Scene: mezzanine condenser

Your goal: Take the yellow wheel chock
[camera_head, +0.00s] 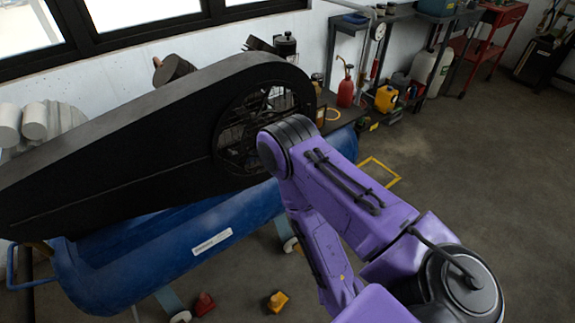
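A small yellow wheel chock (277,301) lies on the concrete floor near the bottom edge of the head view, in front of the blue compressor tank. It is small in the picture, and it stands free with nothing touching it that I can see. My purple arm comes in from the lower right, bends near the black belt guard and runs back down past the right side of the chock. The end of this arm is out of the picture. Neither gripper shows in this view.
The blue tank (165,255) and black belt guard (110,150) fill the left. A red block (204,304) lies left of the chock. A workbench holds a red bottle (346,92); a yellow container (386,98) stands nearby. Open floor (480,160) lies right.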

